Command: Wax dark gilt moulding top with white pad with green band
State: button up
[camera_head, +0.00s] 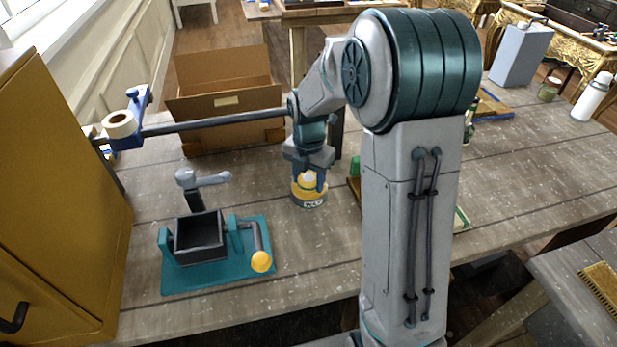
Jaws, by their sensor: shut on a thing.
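My gripper (309,187) points down at the middle of the workbench, shut on a small whitish pad (308,179). No green band can be made out on the pad at this size. The pad is at the mouth of a round yellow tin (309,200) with a dark label; I cannot tell whether it touches what is inside. A gilt console (548,32) with carved gold moulding stands far off at the upper right. I cannot tell which part of it is the dark moulding top.
A teal-based vise-like device (217,278) with a crank stands front left on the workbench (310,245). A cardboard box (235,118) is behind it, a yellow cabinet (62,200) at left. A white spray bottle (592,97) stands far right. My arm hides part of the bench.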

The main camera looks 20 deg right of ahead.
jog(key=shift+r+p, duration=2.85)
jog(key=shift+r, duration=0.7)
jog(key=shift+f, duration=0.1)
